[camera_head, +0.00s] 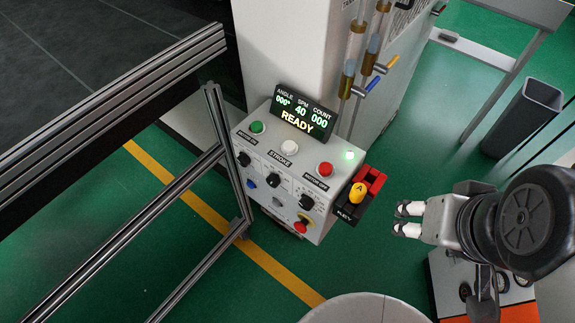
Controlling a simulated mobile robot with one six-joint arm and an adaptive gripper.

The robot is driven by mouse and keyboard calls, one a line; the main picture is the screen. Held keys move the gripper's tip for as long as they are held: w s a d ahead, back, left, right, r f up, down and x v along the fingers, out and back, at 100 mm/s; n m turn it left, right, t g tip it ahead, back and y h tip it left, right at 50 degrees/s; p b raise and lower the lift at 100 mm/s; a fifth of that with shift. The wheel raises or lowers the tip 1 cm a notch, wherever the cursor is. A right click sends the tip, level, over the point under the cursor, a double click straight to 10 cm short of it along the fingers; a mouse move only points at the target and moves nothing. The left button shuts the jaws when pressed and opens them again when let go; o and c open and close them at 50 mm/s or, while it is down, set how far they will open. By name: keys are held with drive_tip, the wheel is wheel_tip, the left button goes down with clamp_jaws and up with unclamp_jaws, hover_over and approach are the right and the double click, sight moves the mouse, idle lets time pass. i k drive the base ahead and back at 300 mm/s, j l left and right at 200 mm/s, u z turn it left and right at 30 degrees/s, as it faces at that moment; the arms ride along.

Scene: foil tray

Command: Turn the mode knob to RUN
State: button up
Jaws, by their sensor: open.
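The control panel (249,143) is a sloped light-grey box below the centre of the machine. Several black knobs sit on its face: a left one (244,159), a middle one (274,181) and a right one (306,202). Their small labels are too small to read, so I cannot tell which is the mode knob or where it points. The display (303,117) above reads READY, with SPM 40 and COUNT 000. My gripper (408,219) is to the right of the panel, open and empty, its fingers pointing left. It is apart from the panel and every knob.
Green (257,127), white (289,147) and red (325,168) buttons line the panel top. A red emergency stop (302,226) is low. A red key holder with a yellow tag (357,192) juts between panel and gripper. Metal rails (228,150) stand left; a grey bin (522,118) right.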

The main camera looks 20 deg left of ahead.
sight(243, 160)
drive_tip(key=u, duration=1.45)
drive_tip(key=i+j, duration=0.2)
drive_tip(key=i, duration=0.15)
drive_tip(key=i+j+u, duration=0.15)
drive_tip(key=i+j, duration=0.05)
drive_tip(key=i, duration=0.1)
